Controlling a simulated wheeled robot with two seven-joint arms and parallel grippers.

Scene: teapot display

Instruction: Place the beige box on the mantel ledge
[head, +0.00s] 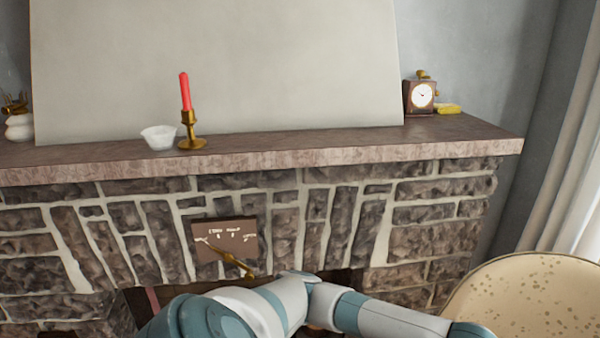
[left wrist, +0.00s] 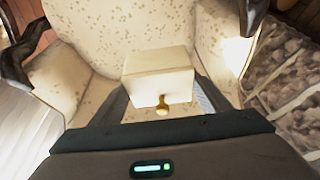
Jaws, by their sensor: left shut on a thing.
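The beige box (left wrist: 158,75) has a small gold knob (left wrist: 162,106) on the side facing the wrist camera. It sits between the fingers of my left gripper (left wrist: 162,92), which is shut on it. Behind the box is a spotted cream armchair; I cannot tell whether the box touches it. The mantel ledge (head: 300,145) runs across the head view above a stone fireplace. My left gripper and the box are outside the head view; only my arm shows, low in front of the fireplace. My right gripper is in neither view.
On the ledge are a white bowl (head: 159,137), a red candle (head: 185,92) in a brass holder (head: 192,140), a clock (head: 420,96), a small yellow thing (head: 447,108) and a white vase (head: 19,127). The ledge between candle and clock is clear. The armchair (head: 530,300) stands lower right.

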